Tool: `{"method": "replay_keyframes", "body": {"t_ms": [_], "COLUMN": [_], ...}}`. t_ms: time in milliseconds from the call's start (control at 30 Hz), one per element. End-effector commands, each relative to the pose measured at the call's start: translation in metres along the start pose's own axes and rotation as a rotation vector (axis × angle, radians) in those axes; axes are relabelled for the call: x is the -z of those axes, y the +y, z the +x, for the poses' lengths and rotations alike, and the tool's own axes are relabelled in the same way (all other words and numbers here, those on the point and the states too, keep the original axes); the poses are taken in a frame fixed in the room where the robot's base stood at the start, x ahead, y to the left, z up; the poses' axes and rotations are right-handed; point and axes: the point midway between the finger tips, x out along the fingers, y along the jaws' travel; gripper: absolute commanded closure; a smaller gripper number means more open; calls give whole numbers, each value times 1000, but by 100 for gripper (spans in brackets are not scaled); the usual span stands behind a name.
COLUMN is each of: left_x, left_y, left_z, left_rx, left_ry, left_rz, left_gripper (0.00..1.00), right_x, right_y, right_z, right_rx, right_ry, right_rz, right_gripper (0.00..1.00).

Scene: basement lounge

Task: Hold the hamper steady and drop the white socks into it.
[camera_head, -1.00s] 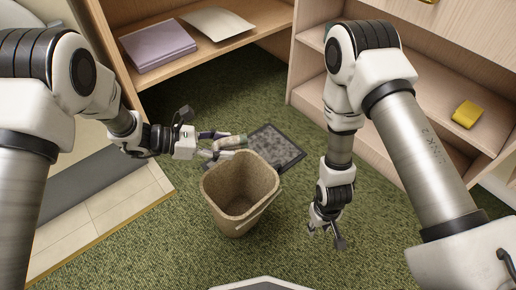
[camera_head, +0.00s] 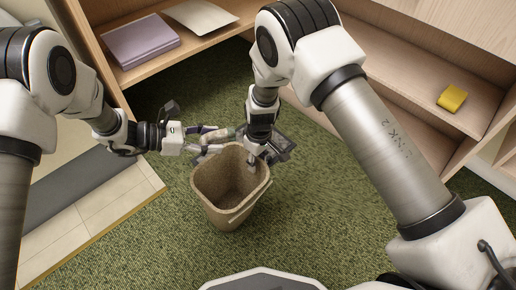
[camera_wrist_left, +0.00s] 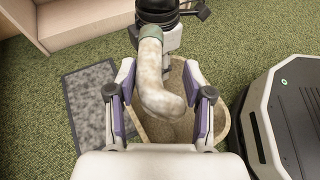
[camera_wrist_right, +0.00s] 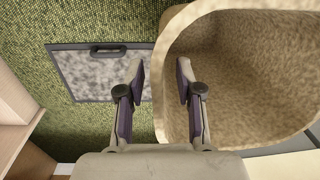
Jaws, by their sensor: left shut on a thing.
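The tan hamper (camera_head: 228,212) stands upright on the green carpet, its mouth open upward. My left gripper (camera_head: 208,141) is shut on a cream, mottled sock (camera_head: 219,134) with a green cuff. It holds the sock at the hamper's far side, and the sock also shows between the fingers in the left wrist view (camera_wrist_left: 158,85). My right gripper (camera_head: 257,160) is at the hamper's far right rim. In the right wrist view its open fingers (camera_wrist_right: 160,72) straddle the hamper wall (camera_wrist_right: 215,45), one outside and one inside. I cannot tell whether they touch it.
A dark-framed grey mottled panel with a handle (camera_wrist_right: 80,75) lies on the carpet behind the hamper. Shelving at the back holds a purple book (camera_head: 150,42), a pale sheet (camera_head: 200,15) and a yellow block (camera_head: 452,98). Carpet in front of the hamper is clear.

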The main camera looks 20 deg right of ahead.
Motion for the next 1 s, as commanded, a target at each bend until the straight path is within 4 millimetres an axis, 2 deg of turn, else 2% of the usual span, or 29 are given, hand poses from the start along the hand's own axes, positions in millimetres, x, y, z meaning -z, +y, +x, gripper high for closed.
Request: {"method": "replay_keyframes", "body": {"t_ms": [100, 200, 500, 533, 600, 633, 1000], "left_x": [0, 0, 0, 0, 0, 0, 6], "left_y": [0, 0, 0, 0, 0, 0, 0], "left_z": [0, 0, 0, 0, 0, 0, 2], "left_rx": [0, 0, 0, 0, 0, 0, 0], "left_ry": [0, 0, 0, 0, 0, 0, 0], "left_rz": [0, 0, 0, 0, 0, 0, -1], "left_gripper": [84, 84, 84, 84, 84, 84, 84], "right_x": [0, 0, 0, 0, 0, 0, 0], "right_y": [0, 0, 0, 0, 0, 0, 0], "right_z": [22, 33, 38, 38, 38, 38, 38], "right_rx": [1, 0, -1, -1, -1, -1, 0], "right_ry": [-1, 0, 0, 0, 0, 0, 0], "right_rz": [1, 1, 1, 1, 1, 1, 1], "right_gripper": [65, 65, 65, 68, 93, 100, 100]}}
